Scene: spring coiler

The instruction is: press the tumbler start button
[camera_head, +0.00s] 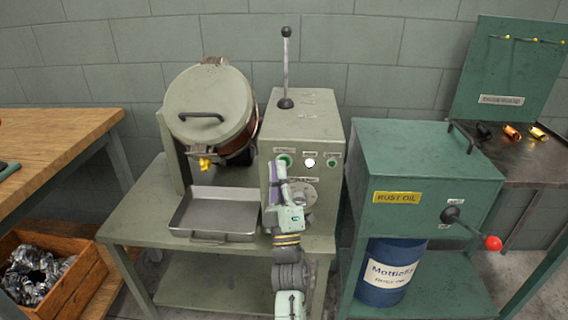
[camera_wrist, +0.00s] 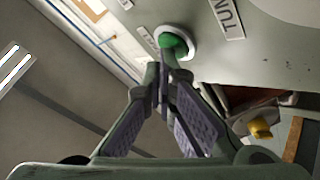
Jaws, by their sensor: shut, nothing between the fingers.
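The grey-green control box (camera_head: 305,125) stands right of the tumbler drum (camera_head: 208,103). Its front has a green button (camera_head: 284,160) at left, a white one (camera_head: 309,163) in the middle and another green one (camera_head: 331,164) at right, with small labels above. In the wrist view a green button (camera_wrist: 178,44) with a pale ring sits beside a partly cut-off label (camera_wrist: 229,15) that seems to begin "TU". My gripper (camera_head: 278,168) is shut and empty. Its fingertips (camera_wrist: 163,73) appear just at the button's lower edge; I cannot tell whether they touch it.
A metal tray (camera_head: 214,236) lies on the bench below the drum. A green rust oil cabinet (camera_head: 400,165) with a red-knobbed handle (camera_head: 492,243) is close on the right. A wooden table (camera_head: 55,135) is at left.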

